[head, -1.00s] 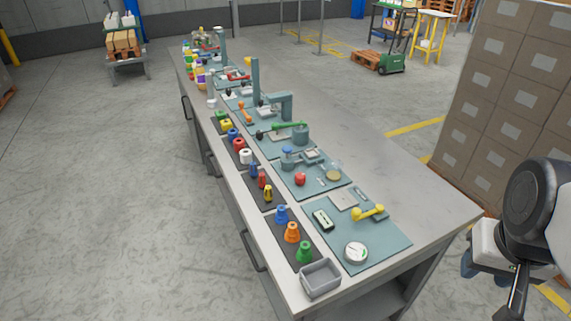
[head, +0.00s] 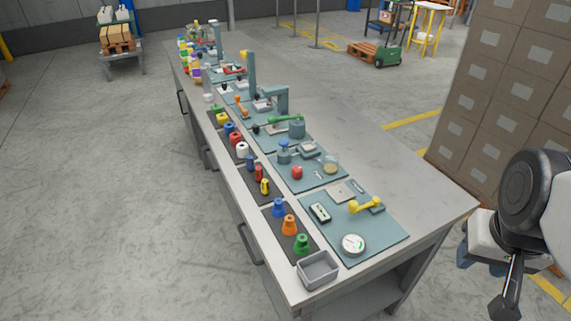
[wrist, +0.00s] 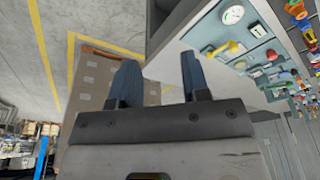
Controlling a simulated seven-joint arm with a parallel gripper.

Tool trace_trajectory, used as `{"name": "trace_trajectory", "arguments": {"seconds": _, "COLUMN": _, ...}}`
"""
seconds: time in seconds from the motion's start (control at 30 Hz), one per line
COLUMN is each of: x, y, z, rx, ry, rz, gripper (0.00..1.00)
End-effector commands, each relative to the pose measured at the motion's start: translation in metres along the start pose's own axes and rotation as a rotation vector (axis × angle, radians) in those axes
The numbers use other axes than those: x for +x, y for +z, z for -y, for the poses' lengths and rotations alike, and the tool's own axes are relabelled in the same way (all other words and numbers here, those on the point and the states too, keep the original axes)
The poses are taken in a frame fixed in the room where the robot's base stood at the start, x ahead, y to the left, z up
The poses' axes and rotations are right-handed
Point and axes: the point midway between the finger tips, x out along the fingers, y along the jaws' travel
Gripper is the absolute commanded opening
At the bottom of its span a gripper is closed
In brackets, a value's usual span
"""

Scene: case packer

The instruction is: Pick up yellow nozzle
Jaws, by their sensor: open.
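A small slender yellow nozzle (head: 265,187) stands upright on a dark mat on the near long side of the workbench. A red nozzle (head: 258,173) and a blue nozzle (head: 250,163) stand beside it in a row. My gripper (wrist: 160,82) is open and empty in the wrist view, its two dark blue fingers well apart. In the head view my arm is at the right edge, beyond the bench's right end and far from the yellow nozzle. I cannot make out the yellow nozzle for sure in the wrist view.
Blue, orange and green cones (head: 289,225) stand on the nearest mat, beside a grey bin (head: 318,270) at the bench corner. A teal mat (head: 385,238) holds a dial gauge (head: 353,244) and a yellow-handled tool (head: 366,205). Stacked cartons (head: 500,90) stand at right.

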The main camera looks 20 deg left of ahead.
Motion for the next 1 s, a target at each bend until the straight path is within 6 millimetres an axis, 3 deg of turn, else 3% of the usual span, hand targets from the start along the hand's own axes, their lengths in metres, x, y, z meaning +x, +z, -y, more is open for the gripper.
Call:
{"name": "trace_trajectory", "arguments": {"seconds": 0.07, "x": 0.000, "y": 0.000, "z": 0.000, "rx": 0.000, "ry": 0.000, "rz": 0.000, "gripper": 0.44}}
{"name": "trace_trajectory", "arguments": {"seconds": 0.17, "x": 0.000, "y": 0.000, "z": 0.000, "rx": 0.000, "ry": 0.000, "rz": 0.000, "gripper": 0.59}}
{"name": "trace_trajectory", "arguments": {"seconds": 0.57, "x": 0.000, "y": -0.004, "z": 0.002, "rx": -0.011, "ry": -0.001, "rz": 0.002, "gripper": 0.59}}
{"name": "trace_trajectory", "arguments": {"seconds": 0.77, "x": 0.002, "y": -0.025, "z": 0.013, "rx": -0.072, "ry": -0.009, "rz": 0.015, "gripper": 0.59}}
{"name": "trace_trajectory", "arguments": {"seconds": 1.0, "x": 0.009, "y": -0.072, "z": 0.045, "rx": -0.219, "ry": -0.028, "rz": 0.040, "gripper": 0.59}}
